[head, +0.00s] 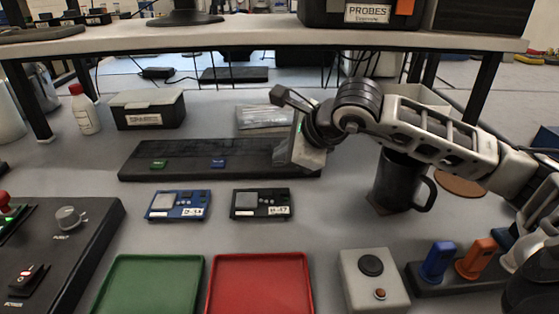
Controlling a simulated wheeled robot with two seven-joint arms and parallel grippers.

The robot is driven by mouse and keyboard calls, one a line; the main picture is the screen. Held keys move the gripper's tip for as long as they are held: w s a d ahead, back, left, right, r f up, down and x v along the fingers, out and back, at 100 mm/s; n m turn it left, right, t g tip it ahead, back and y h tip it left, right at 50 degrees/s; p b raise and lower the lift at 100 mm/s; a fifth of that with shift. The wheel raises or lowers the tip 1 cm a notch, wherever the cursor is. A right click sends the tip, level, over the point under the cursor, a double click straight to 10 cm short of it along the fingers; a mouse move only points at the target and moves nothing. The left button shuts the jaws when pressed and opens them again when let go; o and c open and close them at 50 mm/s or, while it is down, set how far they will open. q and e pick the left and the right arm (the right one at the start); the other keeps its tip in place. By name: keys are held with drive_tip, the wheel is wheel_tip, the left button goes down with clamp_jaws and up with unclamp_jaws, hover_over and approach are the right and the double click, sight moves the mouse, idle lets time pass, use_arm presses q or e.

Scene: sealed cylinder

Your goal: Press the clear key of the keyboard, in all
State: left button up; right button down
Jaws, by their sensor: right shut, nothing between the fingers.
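No keyboard with readable keys shows clearly. A long dark slab (210,160) lies across the middle of the bench, with a small green piece (158,163) and a small blue piece (218,163) on it. I cannot tell whether either is the clear key. My right gripper (292,156) is shut and empty at the slab's right end. It hides part of that end, and I cannot tell whether it touches. My left gripper is not in view.
A blue device (178,205) and a black device (261,203) lie in front of the slab. Green (150,285) and red (260,285) trays are nearer. A dark mug (400,182) stands under my right arm. A shelf (250,37) overhangs the back.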

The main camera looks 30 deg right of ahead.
drive_tip(key=shift+r+p, duration=0.3)
drive_tip(key=shift+r, duration=0.45)
drive_tip(key=shift+r+p, duration=1.65)
drive_tip(key=shift+r, duration=0.95)
drive_tip(key=shift+f, duration=0.1)
